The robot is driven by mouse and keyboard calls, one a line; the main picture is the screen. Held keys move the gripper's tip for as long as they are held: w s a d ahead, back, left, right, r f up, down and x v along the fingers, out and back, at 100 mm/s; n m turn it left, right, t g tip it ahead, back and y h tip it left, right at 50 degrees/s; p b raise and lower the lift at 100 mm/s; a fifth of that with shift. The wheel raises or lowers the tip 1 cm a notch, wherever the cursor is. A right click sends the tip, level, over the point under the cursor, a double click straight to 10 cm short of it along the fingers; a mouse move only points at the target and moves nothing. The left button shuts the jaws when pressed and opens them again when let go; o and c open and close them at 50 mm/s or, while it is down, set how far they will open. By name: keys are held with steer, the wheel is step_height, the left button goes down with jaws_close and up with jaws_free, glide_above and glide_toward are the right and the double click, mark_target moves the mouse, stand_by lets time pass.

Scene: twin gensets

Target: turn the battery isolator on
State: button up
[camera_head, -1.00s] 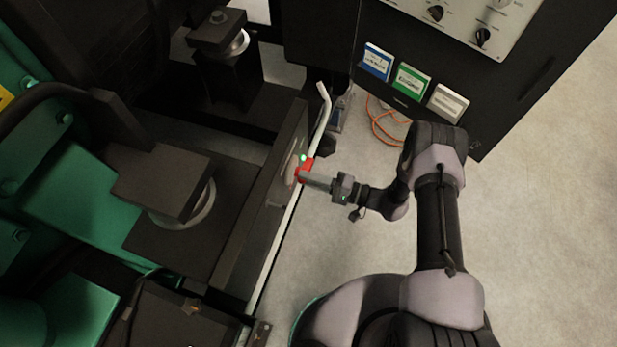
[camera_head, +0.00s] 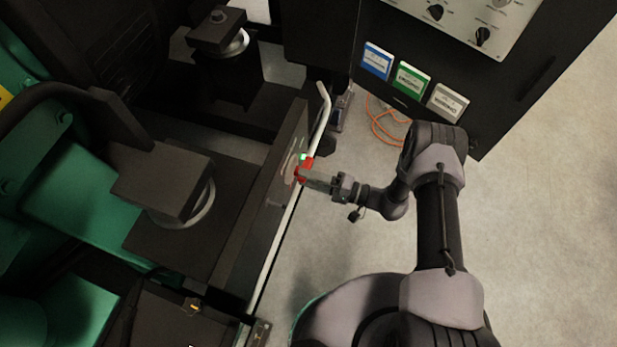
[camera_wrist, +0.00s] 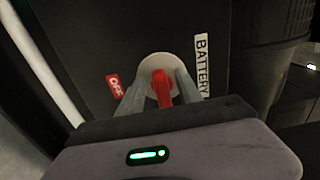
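The battery isolator has a red handle (camera_wrist: 162,88) on a pale round plate (camera_wrist: 150,66), set in a dark panel. In the wrist view a red OFF label (camera_wrist: 115,87) is left of it and a white BATTERY label (camera_wrist: 202,65) right. My gripper (camera_wrist: 161,78) has its two grey fingers on either side of the handle, with what looks like a small gap on each side. In the head view my gripper (camera_head: 306,173) reaches the panel from the right, at the red handle (camera_head: 299,174). Any ON label is not readable.
A control cabinet (camera_head: 535,85) with blue, green and white label plates stands at the upper right. Orange cables (camera_head: 382,125) lie behind the arm. Green genset parts fill the left. Floor is open at right.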

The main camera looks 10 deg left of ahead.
steer(key=s+d+p, duration=0.1)
steer(key=d+p, duration=0.2)
steer(key=d, duration=1.4)
steer(key=shift+s+d, duration=0.15)
step_height(320, 180, up, 31)
steer(key=s+n+g+h, duration=0.1)
steer(key=g+h, duration=0.3)
steer(key=h, duration=0.6)
steer(key=s+d+r+m+t+h, duration=0.2)
steer(key=s+r+t+h, duration=0.1)
steer(key=s+r, duration=0.3)
steer(key=s+d+r+m+t+h, duration=0.2)
steer(key=s+r+t+h, duration=0.1)
steer(key=s+r+t, duration=0.2)
steer(key=s+r, duration=0.1)
steer(key=s, duration=0.1)
steer(key=shift+s+m+t, duration=0.3)
steer(key=shift+s, duration=0.05)
